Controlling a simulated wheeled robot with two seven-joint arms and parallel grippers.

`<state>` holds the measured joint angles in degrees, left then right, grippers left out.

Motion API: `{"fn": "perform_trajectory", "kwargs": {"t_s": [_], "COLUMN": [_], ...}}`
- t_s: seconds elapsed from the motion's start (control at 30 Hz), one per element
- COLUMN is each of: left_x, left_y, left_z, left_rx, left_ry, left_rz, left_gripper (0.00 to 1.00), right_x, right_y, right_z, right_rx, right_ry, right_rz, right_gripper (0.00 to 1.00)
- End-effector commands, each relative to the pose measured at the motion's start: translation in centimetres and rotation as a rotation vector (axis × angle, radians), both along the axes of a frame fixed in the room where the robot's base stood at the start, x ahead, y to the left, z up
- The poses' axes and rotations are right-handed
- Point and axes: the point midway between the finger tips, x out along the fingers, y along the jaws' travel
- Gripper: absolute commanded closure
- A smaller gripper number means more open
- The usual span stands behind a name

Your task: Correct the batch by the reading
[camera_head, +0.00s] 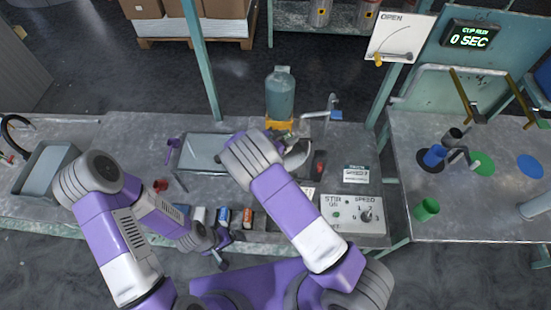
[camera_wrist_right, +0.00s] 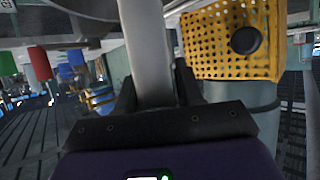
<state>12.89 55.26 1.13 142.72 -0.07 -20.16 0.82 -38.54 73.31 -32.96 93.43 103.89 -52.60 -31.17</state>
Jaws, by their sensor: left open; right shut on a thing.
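My right gripper (camera_wrist_right: 156,90) is shut on a pale grey upright rod (camera_wrist_right: 145,45) in the right wrist view; in the head view my arm hides its jaws. Beside the rod is a yellow perforated guard (camera_wrist_right: 215,45) with a black knob, above a grey cylinder. In the head view a teal vessel (camera_head: 281,95) stands on a yellow part (camera_head: 277,124). My left gripper (camera_head: 222,248) is open and empty near the bench's front edge, by several small coloured containers (camera_head: 223,215). The control box (camera_head: 340,212) reads STIR and SPEED. The display (camera_head: 470,36) reads 0 SEC.
A shallow tray (camera_head: 203,150) lies left of my right arm, another tray (camera_head: 48,168) at far left. A pipe (camera_head: 318,114) with a blue end is at the back. A green cup (camera_head: 427,209) and blue cylinder (camera_head: 434,156) stand on the right bench.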

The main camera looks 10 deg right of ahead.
Motion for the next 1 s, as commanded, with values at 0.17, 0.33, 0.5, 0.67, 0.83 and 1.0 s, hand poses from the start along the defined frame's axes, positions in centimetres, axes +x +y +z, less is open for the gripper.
{"fn": "perform_trajectory", "kwargs": {"t_s": [0.17, 0.33, 0.5, 0.67, 0.83, 1.0], "left_x": [0.0, 0.0, 0.0, 0.0, 0.0, 0.0], "left_y": [0.0, 0.0, 0.0, 0.0, 0.0, 0.0], "left_z": [-2.0, -2.4, -2.3, -2.3, -2.3, -2.3], "left_rx": [0.0, 0.0, 0.0, 0.0, 0.0, 0.0], "left_ry": [0.0, 0.0, 0.0, 0.0, 0.0, 0.0], "left_rz": [0.0, 0.0, 0.0, 0.0, 0.0, 0.0], "left_gripper": [0.07, 0.07, 0.07, 0.07, 0.07, 0.07], "right_x": [0.0, 0.1, 0.1, 0.1, 0.0, 0.0], "right_y": [0.0, 0.0, 0.0, 0.0, 0.0, 0.0], "right_z": [-2.4, -3.0, -2.9, -2.9, -2.9, -3.0], "right_rx": [-0.002, 0.0, 0.0, 0.0, 0.0, 0.001], "right_ry": [-0.001, -0.002, -0.002, -0.002, -0.002, 0.0], "right_rz": [0.001, 0.0, 0.0, 0.0, 0.0, 0.001], "right_gripper": [1.0, 1.0, 1.0, 0.45, 0.34, 0.34]}}
